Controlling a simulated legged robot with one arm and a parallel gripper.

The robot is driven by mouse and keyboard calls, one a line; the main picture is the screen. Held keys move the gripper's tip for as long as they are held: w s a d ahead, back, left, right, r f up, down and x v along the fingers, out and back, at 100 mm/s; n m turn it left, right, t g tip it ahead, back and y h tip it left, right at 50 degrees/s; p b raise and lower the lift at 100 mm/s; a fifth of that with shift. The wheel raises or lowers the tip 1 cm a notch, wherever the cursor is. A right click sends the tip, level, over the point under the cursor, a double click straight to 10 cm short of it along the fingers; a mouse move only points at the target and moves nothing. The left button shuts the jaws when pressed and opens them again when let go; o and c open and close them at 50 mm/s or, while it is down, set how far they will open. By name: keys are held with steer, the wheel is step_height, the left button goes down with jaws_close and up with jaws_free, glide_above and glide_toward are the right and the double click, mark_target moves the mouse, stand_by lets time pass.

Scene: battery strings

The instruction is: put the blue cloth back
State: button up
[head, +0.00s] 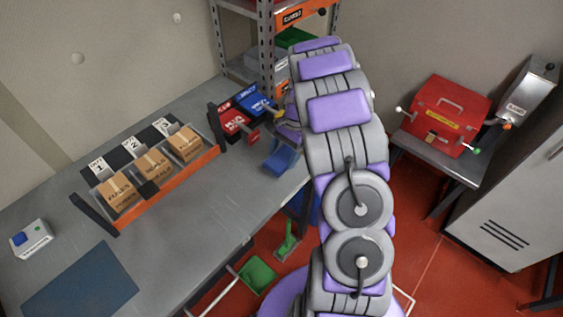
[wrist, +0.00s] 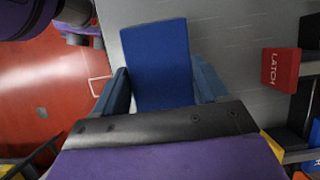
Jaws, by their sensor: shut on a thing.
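The blue cloth (wrist: 158,65) shows in the wrist view as a flat blue panel directly in front of my gripper (wrist: 161,82), between its two side fingers. The gripper is shut on it. In the head view the cloth (head: 280,160) is a small blue shape at the right edge of the grey bench (head: 190,225). My arm hides most of the gripper there. I cannot tell whether the cloth touches the bench top.
A rack (head: 170,190) with several labelled cartons stands on the bench. Red and blue labelled parts (head: 238,122) lie to its right. A dark blue mat (head: 80,280) and a small button box (head: 33,240) are at left. A red box (head: 445,115) stands on a side table.

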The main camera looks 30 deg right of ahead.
mark_target(286, 154)
steer(key=d+f, duration=0.1)
steer(key=f, duration=0.1)
steer(key=d+f+b, duration=0.1)
steer(key=f, duration=0.1)
steer(key=shift+d, duration=0.1)
steer(key=shift+a+r, duration=0.1)
steer(key=shift+a, duration=0.45)
steer(key=o, duration=0.7)
steer(key=shift+a, duration=0.5)
steer(key=o, duration=0.3)
steer(key=shift+d, duration=0.8)
steer(key=shift+a, duration=0.55)
steer(key=shift+r, duration=0.2)
steer(key=p+v, duration=0.3)
steer(key=v, duration=0.9)
steer(key=shift+d+f, duration=0.1)
